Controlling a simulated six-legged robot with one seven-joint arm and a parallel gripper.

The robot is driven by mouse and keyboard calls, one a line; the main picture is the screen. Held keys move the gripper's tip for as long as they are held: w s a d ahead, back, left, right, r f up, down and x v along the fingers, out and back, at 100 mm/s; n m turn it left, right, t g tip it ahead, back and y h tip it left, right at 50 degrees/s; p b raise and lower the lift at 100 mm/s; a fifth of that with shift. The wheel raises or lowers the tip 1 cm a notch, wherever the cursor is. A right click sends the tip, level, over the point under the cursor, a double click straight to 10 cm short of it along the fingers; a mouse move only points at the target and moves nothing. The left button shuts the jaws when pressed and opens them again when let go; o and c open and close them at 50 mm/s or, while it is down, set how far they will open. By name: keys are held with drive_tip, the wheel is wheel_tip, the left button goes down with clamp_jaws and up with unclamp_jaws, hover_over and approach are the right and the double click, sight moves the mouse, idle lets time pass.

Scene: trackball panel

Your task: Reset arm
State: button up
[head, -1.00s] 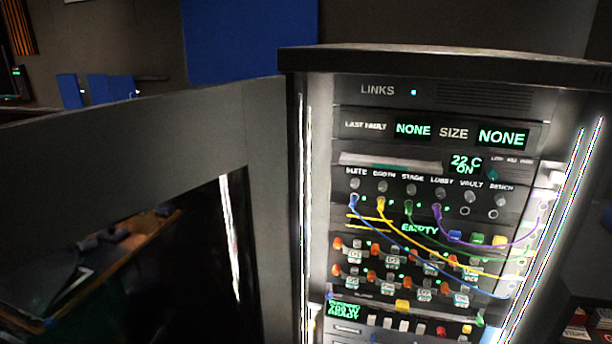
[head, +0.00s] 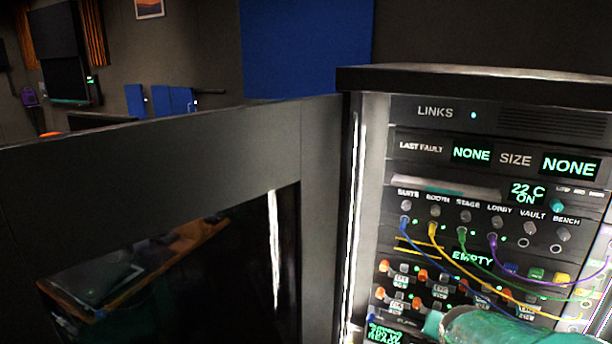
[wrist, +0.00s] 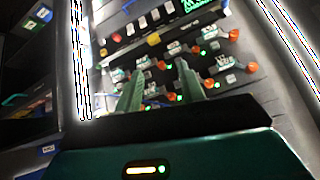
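I cannot tell whether the fingertips touch the panel. In the head view, a teal part of my arm (head: 490,328) crosses the bottom right, in front of the lower rack. The fingers are not visible there. The equipment rack (head: 480,78) has a LINKS panel, displays reading NONE, and blue, yellow, green and purple cables plugged below the labels.
A dark cabinet door (head: 200,150) with a glass pane (head: 180,270) stands open left of the rack. Cables (head: 550,279) loop across the rack front to its right side. A blue wall panel (head: 305,45) and a dim room lie behind.

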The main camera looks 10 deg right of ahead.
drive_tip(key=s+a+r+n+y, duration=0.2)
drive_tip(key=s+a+r+n, duration=0.2)
drive_tip(key=a, duration=0.5)
drive_tip(key=s+a+r+n+g+y, duration=0.1)
drive_tip(key=s+a+r+n, duration=0.3)
drive_tip(key=s+a, duration=0.4)
drive_tip(key=shift+s+a+r+n+y, duration=0.3)
drive_tip(key=shift+a+r+y, duration=0.2)
drive_tip(key=shift+a+r, duration=0.2)
drive_tip(key=shift+a, duration=0.2)
